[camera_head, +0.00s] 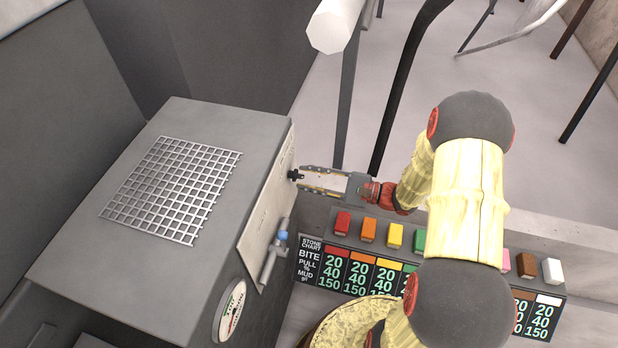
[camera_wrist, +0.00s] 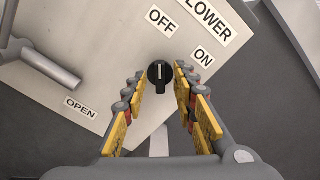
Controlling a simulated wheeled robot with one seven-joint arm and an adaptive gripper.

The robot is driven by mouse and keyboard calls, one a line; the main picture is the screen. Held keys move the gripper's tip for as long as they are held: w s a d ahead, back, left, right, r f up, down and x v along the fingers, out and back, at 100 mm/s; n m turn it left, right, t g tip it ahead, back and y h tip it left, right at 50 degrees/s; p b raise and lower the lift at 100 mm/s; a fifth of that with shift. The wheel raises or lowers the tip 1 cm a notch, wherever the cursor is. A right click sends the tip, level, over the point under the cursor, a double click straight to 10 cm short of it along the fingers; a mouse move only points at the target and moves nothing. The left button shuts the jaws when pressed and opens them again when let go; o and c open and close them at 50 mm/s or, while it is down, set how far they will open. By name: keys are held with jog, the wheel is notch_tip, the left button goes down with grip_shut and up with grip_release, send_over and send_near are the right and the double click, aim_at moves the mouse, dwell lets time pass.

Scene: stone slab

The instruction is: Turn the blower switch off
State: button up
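The blower switch is a small black rotary knob (camera_wrist: 160,76) on a pale panel (camera_wrist: 95,50), with a light mark running roughly up the picture. An OFF label (camera_wrist: 162,21) is above it and an ON label (camera_wrist: 202,56) is to its upper right. In the head view the knob (camera_head: 295,175) sticks out of the grey box's right face. My gripper (camera_head: 303,180) is open in front of the panel. In the wrist view its yellow-padded fingers are on either side of the knob, with gaps visible, apparently not touching it.
A valve handle (camera_head: 275,248) with a blue part sticks out of the same panel, nearer the camera. A round gauge (camera_head: 230,309) is on the box's front. A row of coloured blocks (camera_head: 368,230) and a stone chart (camera_head: 311,266) lie below my arm. A white-ended post (camera_head: 335,25) stands behind.

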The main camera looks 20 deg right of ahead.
jog(key=v, duration=1.2)
dwell(0.3)
jog(key=s+a+f+n+g+h, duration=0.1)
jog(key=s+a+n+g+h, duration=0.15)
jog(key=s+g, duration=0.35)
jog(key=s+a+f+n+g+h, duration=0.1)
jog(key=s+f+n+g+h, duration=0.15)
jog(key=s+g, duration=0.35)
notch_tip(320, 180, up, 13)
jog(key=s+n+t+h, duration=0.2)
jog(key=n+t+h, duration=0.1)
jog(key=n+h, duration=0.5)
jog(key=a+r+n+t+h, duration=0.1)
jog(key=a+r+n+t, duration=0.3)
jog(key=a+r, duration=0.3)
notch_tip(320, 180, up, 3)
jog(key=shift+h, duration=0.3)
